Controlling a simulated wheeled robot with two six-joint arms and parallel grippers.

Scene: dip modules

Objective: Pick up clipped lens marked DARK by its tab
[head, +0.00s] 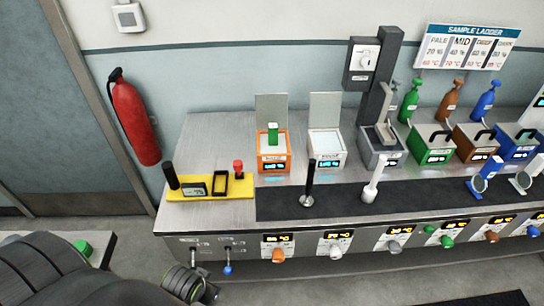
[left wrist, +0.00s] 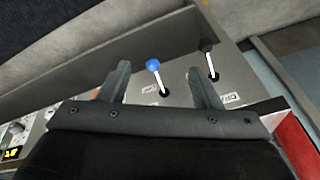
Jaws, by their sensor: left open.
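I cannot make out a lens marked DARK in either view. A blue round piece on a small stand with a blue upper part (head: 491,167) is at the right of the bench; any marking is too small to read. My left gripper (left wrist: 160,85) is open and empty in the left wrist view, facing the bench front with its blue-knobbed lever (left wrist: 153,66) and black-knobbed lever (left wrist: 207,45). In the head view the left arm is low at the left, in front of the bench. My right gripper is not in view.
The steel bench (head: 215,135) carries a yellow tray (head: 235,190), an orange box (head: 273,163), a white box (head: 330,165), and green, brown and blue boxes. A dark mat (head: 335,202) runs along the front. A sample ladder sign (head: 467,47) hangs behind. A fire extinguisher (head: 135,118) is at left.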

